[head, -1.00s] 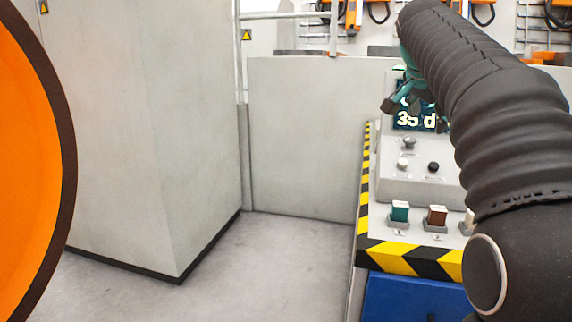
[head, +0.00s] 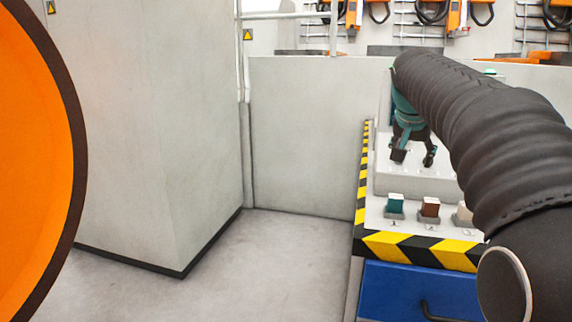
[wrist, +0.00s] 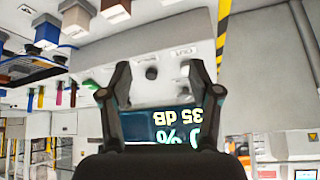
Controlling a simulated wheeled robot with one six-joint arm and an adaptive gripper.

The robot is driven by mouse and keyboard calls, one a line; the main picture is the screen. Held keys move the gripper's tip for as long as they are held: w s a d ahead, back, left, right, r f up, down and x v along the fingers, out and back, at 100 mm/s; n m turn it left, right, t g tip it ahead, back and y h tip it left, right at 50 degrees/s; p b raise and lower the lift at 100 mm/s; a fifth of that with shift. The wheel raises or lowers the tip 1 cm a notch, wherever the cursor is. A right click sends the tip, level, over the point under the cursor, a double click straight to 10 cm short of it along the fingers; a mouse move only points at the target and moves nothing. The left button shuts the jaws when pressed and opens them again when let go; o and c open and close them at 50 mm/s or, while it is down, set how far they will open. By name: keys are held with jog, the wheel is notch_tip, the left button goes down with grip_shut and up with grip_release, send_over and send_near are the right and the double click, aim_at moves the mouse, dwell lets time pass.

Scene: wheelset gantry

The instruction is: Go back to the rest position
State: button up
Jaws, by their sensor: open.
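My gripper (head: 413,158) is open and empty. In the head view it points down in front of the grey control panel (head: 385,180), below the end of my dark sleeved arm. The wrist view is upside down. There the two fingers of my gripper (wrist: 158,75) stand apart with nothing between them. In the head view my arm and gripper hide most of the display and knobs.
Teal (head: 395,203), brown (head: 430,207) and pale blocks sit in holders along the panel's front ledge. Yellow-black stripes (head: 400,248) edge the console above a blue drawer (head: 400,290). A grey cabinet (head: 150,140) and orange wheel (head: 35,160) stand left. Floor between is clear.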

jog(key=s+a+f+n+y, duration=0.1)
jog(key=s+a+f+n, duration=0.1)
jog(key=s+a+f, duration=0.2)
jog(key=s+a+f+n+y, duration=0.1)
jog(key=s+a+f, duration=0.3)
jog(key=s+f, duration=0.7)
jog(key=s+a+f+n+y, duration=0.1)
jog(key=s+a+f+n, duration=0.3)
jog(key=s, duration=1.3)
jog(key=shift+a+f+g+y, duration=0.15)
jog(key=shift+f+g+y, duration=0.2)
jog(key=shift+f, duration=1.4)
